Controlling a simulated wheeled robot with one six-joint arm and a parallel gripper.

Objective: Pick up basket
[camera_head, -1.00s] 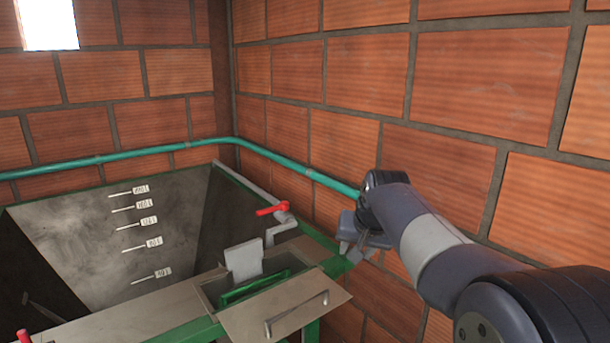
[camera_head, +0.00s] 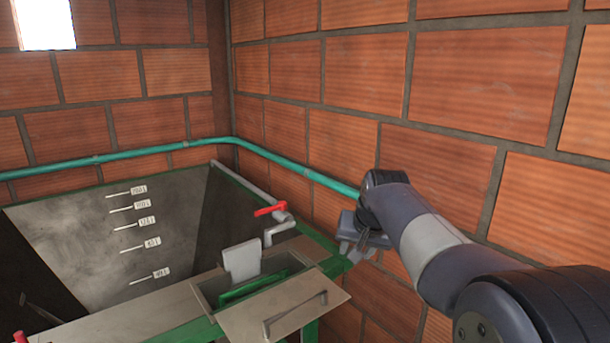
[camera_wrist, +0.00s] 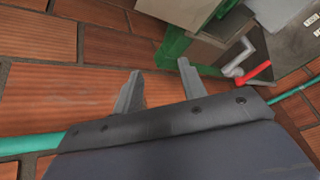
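I cannot make out a basket for certain in either view. My gripper (camera_head: 354,252) is beside the green frame at the right corner of the tank, in front of the brick wall. In the wrist view my gripper (camera_wrist: 159,67) has its two grey fingers apart with nothing between them. A green piece (camera_head: 253,287) sits in an open box-like compartment at the tank's front edge, with an upright grey plate (camera_head: 243,261) beside it; I cannot tell whether either belongs to the basket.
A grey tank (camera_head: 95,225) with level marks stands left. A red-handled valve (camera_head: 270,210) is near its right corner, also in the wrist view (camera_wrist: 254,72). A tilted lid (camera_head: 285,312) with a handle is in front. A teal pipe (camera_head: 285,160) runs along the brick walls.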

